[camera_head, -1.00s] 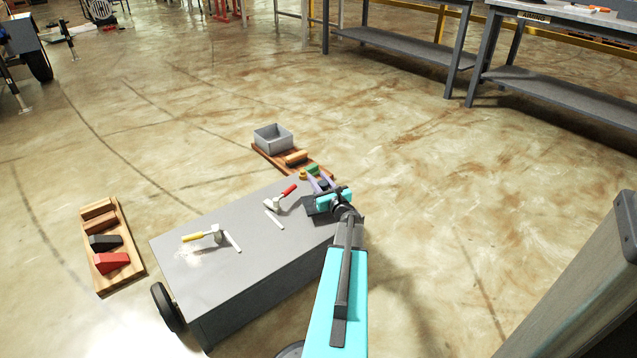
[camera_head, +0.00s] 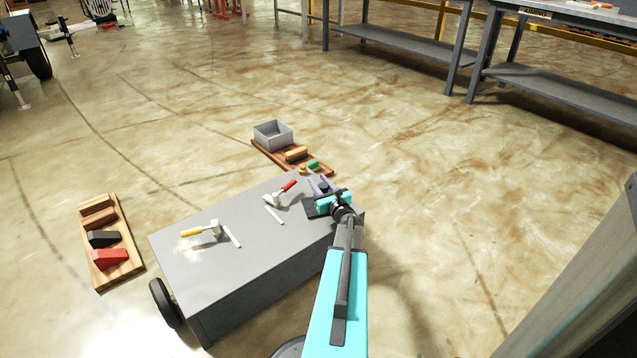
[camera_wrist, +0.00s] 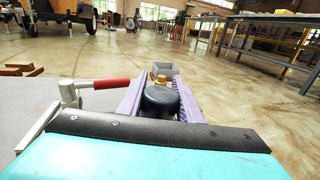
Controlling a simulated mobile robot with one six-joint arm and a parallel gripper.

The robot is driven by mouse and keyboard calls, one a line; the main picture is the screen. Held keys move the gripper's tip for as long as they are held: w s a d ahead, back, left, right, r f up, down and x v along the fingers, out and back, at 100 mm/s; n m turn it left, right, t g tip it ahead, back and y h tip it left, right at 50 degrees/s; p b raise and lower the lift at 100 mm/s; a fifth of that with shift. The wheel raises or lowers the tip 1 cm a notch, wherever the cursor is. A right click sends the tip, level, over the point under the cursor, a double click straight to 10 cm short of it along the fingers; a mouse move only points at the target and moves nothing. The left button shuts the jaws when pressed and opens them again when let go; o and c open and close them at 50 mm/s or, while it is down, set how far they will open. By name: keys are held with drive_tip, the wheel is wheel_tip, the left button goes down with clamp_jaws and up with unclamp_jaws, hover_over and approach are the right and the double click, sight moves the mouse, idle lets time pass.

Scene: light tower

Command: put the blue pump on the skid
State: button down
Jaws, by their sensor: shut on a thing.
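My gripper (camera_wrist: 159,98) has purple fingers that are shut on the dark blue pump (camera_wrist: 159,104), a rounded cylinder in the wrist view. A brass-coloured piece shows just above its top. In the head view my gripper (camera_head: 320,186) is over the far right end of the grey cart top, and the pump is mostly hidden there. I cannot tell whether the pump touches the cart top. Two wooden boards could be the skid: one (camera_head: 262,152) lies beyond the cart, the other (camera_head: 126,268) lies to its left. I cannot tell which is meant.
The far board bears a grey open box (camera_head: 273,134) and small blocks. The left board bears red, black and wooden blocks. Floor between the boards is clear.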

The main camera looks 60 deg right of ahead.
drive_tip(key=c, duration=1.3)
unclamp_jaws()
drive_tip(key=shift+o, duration=0.2)
drive_tip(key=shift+s+a+r, duration=0.1)
drive_tip(key=shift+s+a, duration=0.2)
drive_tip(key=shift+s, duration=0.2)
drive_tip(key=p+v, duration=0.2)
drive_tip(key=v, duration=0.9)
drive_tip(key=shift+p, duration=0.3)
drive_tip(key=shift+s, duration=0.1)
